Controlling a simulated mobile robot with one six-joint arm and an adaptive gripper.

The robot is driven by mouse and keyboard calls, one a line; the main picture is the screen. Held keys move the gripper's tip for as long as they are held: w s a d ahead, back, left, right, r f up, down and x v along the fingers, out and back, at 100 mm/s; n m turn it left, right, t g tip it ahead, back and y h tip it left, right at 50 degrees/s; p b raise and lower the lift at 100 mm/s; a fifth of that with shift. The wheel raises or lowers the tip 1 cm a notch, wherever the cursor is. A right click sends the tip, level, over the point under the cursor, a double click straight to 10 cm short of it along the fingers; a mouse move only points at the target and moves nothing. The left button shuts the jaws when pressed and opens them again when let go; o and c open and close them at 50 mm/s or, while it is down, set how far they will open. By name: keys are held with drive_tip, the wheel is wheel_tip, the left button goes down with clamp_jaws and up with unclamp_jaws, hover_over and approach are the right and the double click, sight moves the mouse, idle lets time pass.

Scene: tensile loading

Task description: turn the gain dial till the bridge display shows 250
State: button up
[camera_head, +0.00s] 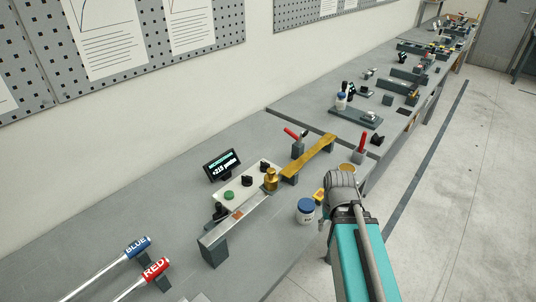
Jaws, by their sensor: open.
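The bridge display (222,164) is a small dark tilted screen at the back of the bench, with its lower line reading about +215. In front of it is a pale control panel (238,186) with a green button (229,195) and two black knobs, a nearer one (247,181) and a farther one (264,167). I cannot read labels that tell which knob is the gain dial. My arm rises from the lower right, apart from the panel. My gripper cannot be made out; the arm's grey joint hides that area.
A brass weight (270,180) stands by a metal beam (236,218) in front of the panel. A blue-lidded jar (306,211) stands near the bench's front edge. Blue (138,247) and red (155,269) handled tools lie at lower left. A yellow bar (308,157) lies behind.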

drive_tip(key=shift+w+d, duration=0.45)
drive_tip(key=shift+w, duration=0.15)
drive_tip(key=shift+r, duration=0.1)
drive_tip(key=w+r+p, duration=0.3)
drive_tip(key=r+p, duration=0.4)
drive_tip(key=w+r+p, duration=0.3)
drive_tip(key=r+p, duration=0.5)
drive_tip(key=w+a+n+p, duration=0.1)
drive_tip(key=w+a+n, duration=0.9)
drive_tip(key=w+a, duration=1)
drive_tip(key=shift+w+a+r, duration=0.25)
drive_tip(key=shift+a+r, duration=0.15)
drive_tip(key=shift+a, duration=0.5)
